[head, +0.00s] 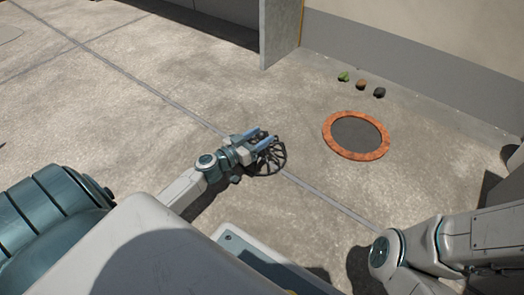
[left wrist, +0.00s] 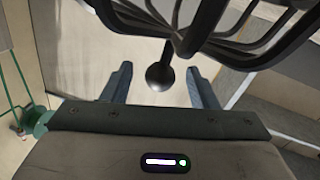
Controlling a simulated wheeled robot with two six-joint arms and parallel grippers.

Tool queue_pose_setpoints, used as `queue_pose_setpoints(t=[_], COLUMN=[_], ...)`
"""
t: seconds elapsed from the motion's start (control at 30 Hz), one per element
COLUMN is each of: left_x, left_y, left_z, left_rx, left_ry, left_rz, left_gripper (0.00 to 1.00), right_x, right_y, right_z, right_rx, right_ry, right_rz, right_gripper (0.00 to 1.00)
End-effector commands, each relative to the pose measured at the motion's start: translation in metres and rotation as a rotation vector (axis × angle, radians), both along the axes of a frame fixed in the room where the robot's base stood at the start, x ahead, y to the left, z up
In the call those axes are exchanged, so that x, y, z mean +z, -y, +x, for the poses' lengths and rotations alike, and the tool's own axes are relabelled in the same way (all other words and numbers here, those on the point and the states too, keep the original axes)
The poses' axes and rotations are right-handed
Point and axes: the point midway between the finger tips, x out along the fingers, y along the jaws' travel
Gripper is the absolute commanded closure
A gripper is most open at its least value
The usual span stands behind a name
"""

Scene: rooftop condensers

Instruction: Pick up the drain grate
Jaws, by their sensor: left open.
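The drain grate (head: 272,160) is a dark, domed cage of curved bars. It is at my left gripper (head: 261,138), near the middle of the head view. In the left wrist view the grate's bars (left wrist: 203,25) fill the upper right, and its round dark knob (left wrist: 160,74) shows between the two fingers. My left gripper is open, with a blue-grey finger on either side of the knob and gaps visible there. Whether the grate rests on the ground is hard to tell. My right arm shows at the lower right, but its gripper is out of view.
An orange-brown ring (head: 328,131) around a dark round area lies on the concrete right of the grate. A green lump (head: 343,76), a brown lump (head: 361,84) and a dark lump (head: 379,92) lie beyond it. A wall (head: 410,65) stands behind. Concrete at the left is clear.

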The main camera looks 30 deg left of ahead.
Motion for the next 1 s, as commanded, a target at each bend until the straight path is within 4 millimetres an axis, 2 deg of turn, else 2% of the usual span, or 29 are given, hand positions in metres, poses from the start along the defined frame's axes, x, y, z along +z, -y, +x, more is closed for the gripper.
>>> queue_pose_setpoints(t=[0.2, 0.5, 0.57, 0.7, 0.8, 1.0], left_x=[0.001, 0.0, 0.0, 0.0, 0.0, 0.001], left_y=[0.007, 0.008, 0.008, 0.008, 0.008, 0.008], left_z=[0.025, 0.028, 0.028, 0.028, 0.028, 0.029], left_rx=[0.001, 0.0, 0.0, 0.0, 0.0, -0.001], left_ry=[0.001, -0.001, -0.001, 0.0, 0.0, 0.002], left_rz=[-0.001, 0.0, 0.0, 0.0, 0.0, -0.001], left_gripper=[0.47, 0.47, 0.56, 0.84, 1.0, 1.0], right_x=[0.004, 0.004, 0.004, 0.004, 0.004, 0.004], right_y=[0.0, 0.0, 0.0, 0.0, 0.0, 0.0], right_z=[0.0, 0.0, 0.0, 0.0, 0.0, 0.0], right_rx=[0.0, 0.0, 0.0, 0.0, 0.0, 0.0], right_ry=[-0.001, -0.001, -0.002, -0.002, -0.002, -0.002], right_rz=[0.0, 0.0, -0.001, -0.001, -0.001, -0.001], right_gripper=[0.5, 0.5, 0.5, 0.5, 0.5, 0.5])
